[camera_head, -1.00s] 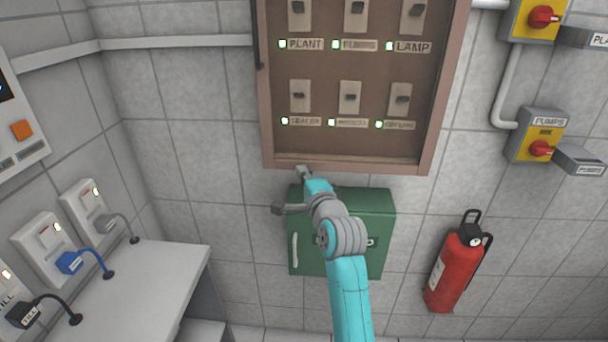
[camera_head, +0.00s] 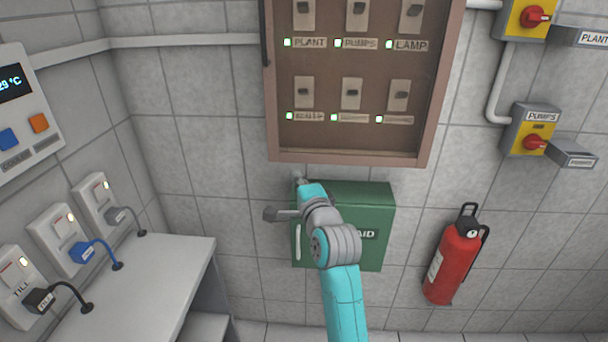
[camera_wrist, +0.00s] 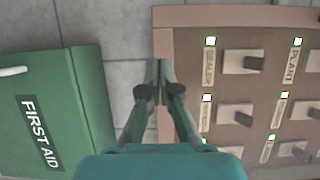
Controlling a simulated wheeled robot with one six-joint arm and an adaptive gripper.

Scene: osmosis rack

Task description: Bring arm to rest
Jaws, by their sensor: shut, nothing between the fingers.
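My arm reaches up from the bottom of the head view, in front of the green first aid box. My gripper (camera_head: 299,180) is at its end, below the lower edge of the switch panel. In the wrist view my gripper (camera_wrist: 159,66) has its two fingers together at the tips, with nothing between them. The fingertips lie over the panel's frame edge in that picture; I cannot tell the distance. The brown switch panel (camera_head: 350,156) has several switches with lit green lamps and labels such as PLANT, PUMPS and LAMP.
The green first aid box (camera_head: 372,205) hangs behind my arm. A red fire extinguisher (camera_head: 452,266) is at right, below the PUMPS isolator (camera_head: 531,132). At left, a white counter (camera_head: 165,262) stands below several plugged sockets (camera_head: 60,236). A temperature control box (camera_head: 22,105) is above.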

